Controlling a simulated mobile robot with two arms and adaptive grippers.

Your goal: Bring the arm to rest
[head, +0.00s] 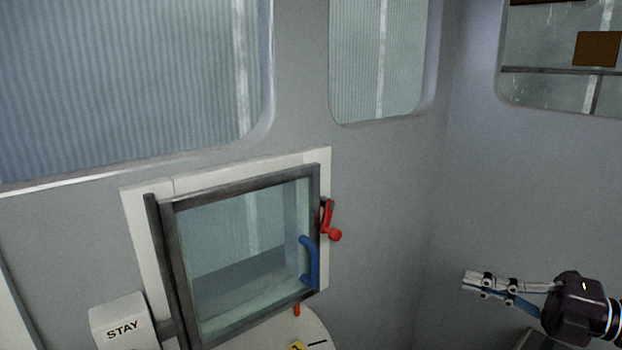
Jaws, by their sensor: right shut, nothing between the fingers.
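My right gripper (470,283) is at the lower right of the head view, its fingers pointing left. Its fingers are together with nothing between them. It is apart from the framed glass hatch (170,262) on the wall to its left, with a gap of open space between in the picture. The hatch has a blue handle (311,262) on its right side. A red lever (328,218) with a round knob sits at the frame's right edge. My left gripper is not in view.
A white box marked STAY (124,325) is at the lower left of the hatch. A pale rounded surface (312,338) with a yellow mark lies below it. Windows (375,60) are set in the grey walls above. The wall right of the hatch is bare.

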